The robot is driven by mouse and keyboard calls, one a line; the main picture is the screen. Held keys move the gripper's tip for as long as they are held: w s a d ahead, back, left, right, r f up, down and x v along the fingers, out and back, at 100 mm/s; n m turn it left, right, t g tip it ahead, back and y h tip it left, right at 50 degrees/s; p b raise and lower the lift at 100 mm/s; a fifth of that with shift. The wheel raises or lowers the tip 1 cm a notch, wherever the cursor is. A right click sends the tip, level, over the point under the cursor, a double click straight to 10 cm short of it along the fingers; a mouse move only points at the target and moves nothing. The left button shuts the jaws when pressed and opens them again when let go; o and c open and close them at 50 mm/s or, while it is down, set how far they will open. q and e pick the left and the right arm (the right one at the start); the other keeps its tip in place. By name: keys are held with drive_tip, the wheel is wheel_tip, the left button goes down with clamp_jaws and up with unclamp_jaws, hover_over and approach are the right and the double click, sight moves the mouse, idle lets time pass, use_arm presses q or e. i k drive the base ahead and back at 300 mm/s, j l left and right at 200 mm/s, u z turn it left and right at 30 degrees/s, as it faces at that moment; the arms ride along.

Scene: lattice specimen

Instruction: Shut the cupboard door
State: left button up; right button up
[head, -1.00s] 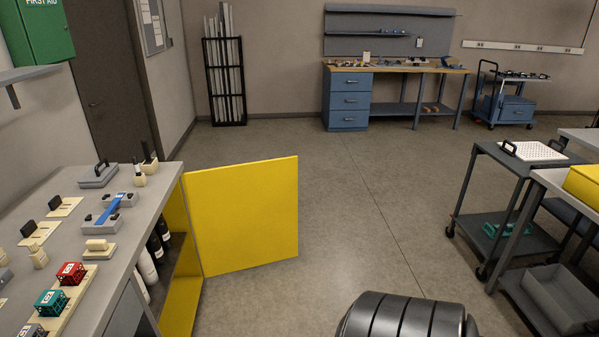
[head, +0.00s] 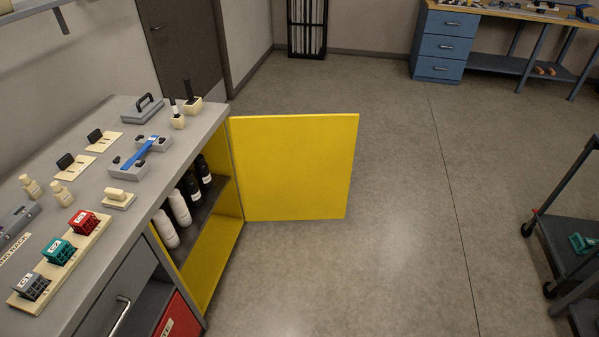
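The yellow cupboard door (head: 297,167) stands wide open in the head view, hinged at the far end of the cupboard opening and sticking out to the right over the floor. The cupboard (head: 212,262) is yellow inside, under the grey counter. White bottles (head: 166,229) and dark bottles (head: 203,170) stand on its shelf. Neither of my grippers shows in the head view.
The grey counter (head: 92,187) carries small fixtures and a rack of red, teal and grey blocks (head: 60,252). A drawer (head: 116,287) and a red box (head: 178,318) are nearer me. A dark cart (head: 565,240) stands at right. The floor (head: 400,250) between is clear.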

sight(287, 167)
drive_tip(key=i+l+u, duration=0.1)
drive_tip(key=i+l, duration=2.6)
drive_tip(key=l, duration=0.15)
drive_tip(key=i+j+u, duration=0.05)
drive_tip(key=j, duration=0.05)
